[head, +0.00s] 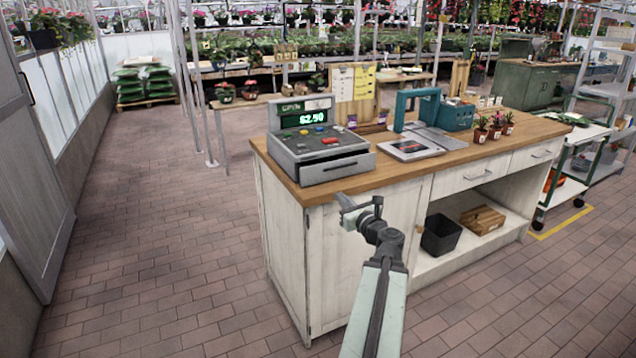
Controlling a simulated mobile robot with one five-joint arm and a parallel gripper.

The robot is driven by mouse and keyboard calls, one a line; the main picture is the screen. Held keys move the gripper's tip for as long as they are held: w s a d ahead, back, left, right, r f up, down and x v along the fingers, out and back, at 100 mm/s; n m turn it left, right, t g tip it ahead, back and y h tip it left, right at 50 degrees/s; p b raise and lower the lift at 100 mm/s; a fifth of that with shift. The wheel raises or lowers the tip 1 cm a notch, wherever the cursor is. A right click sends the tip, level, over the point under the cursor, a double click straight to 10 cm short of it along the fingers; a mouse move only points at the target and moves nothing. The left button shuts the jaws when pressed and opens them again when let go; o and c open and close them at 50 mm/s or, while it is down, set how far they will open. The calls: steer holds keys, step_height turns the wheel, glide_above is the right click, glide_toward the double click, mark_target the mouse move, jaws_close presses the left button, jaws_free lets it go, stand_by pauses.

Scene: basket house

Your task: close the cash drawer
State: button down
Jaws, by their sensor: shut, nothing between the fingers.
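My gripper (350,207) is shut and empty. In the picture it is just below the drawer, in front of the white counter's face, apart from the register.
On the counter (480,154) are a flat scale (411,147), a teal frame, a teal box (457,114) and small potted plants (494,130). A shelf below holds a black bin (441,235) and a wooden crate. A cart (577,176) stands right. The brick floor at left is clear.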

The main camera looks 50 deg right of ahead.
glide_toward(314, 175)
steer(key=x, duration=0.7)
steer(key=shift+a+f, duration=0.1)
steer(key=shift+f, duration=0.15)
steer(key=x, duration=0.4)
steer(key=shift+r, duration=0.2)
steer(key=v, duration=1.4)
steer(key=shift+s+f, duration=0.15)
steer(key=shift+s, duration=0.15)
